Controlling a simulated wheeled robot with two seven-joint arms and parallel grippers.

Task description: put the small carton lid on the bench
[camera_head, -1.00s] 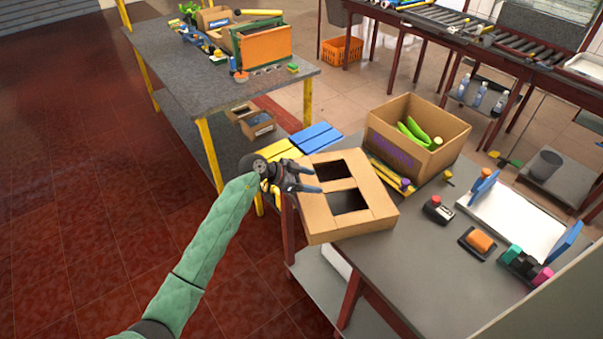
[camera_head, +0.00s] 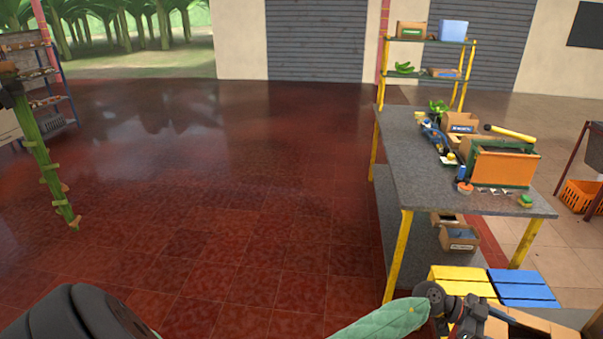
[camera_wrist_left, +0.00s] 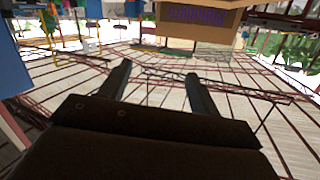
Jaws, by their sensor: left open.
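My left gripper (camera_head: 478,312) is at the bottom right of the head view, beside a brown cardboard piece (camera_head: 540,324) that is mostly cut off by the frame. This may be the small carton lid; I cannot tell for sure. In the left wrist view the left gripper's two fingers (camera_wrist_left: 157,80) stand apart with nothing seen between them. A carton with purple print (camera_wrist_left: 205,17) shows at the top of that view, beyond the fingers. A grey-topped bench with yellow legs (camera_head: 408,180) stands at the right. My right gripper is not in view.
On that bench are an orange-fronted box (camera_head: 502,167), small cartons and tools. Yellow slats (camera_head: 460,275) and blue slats (camera_head: 522,287) lie near my gripper. A shelf (camera_head: 432,40) stands behind. The red tiled floor (camera_head: 230,190) is clear at left and centre.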

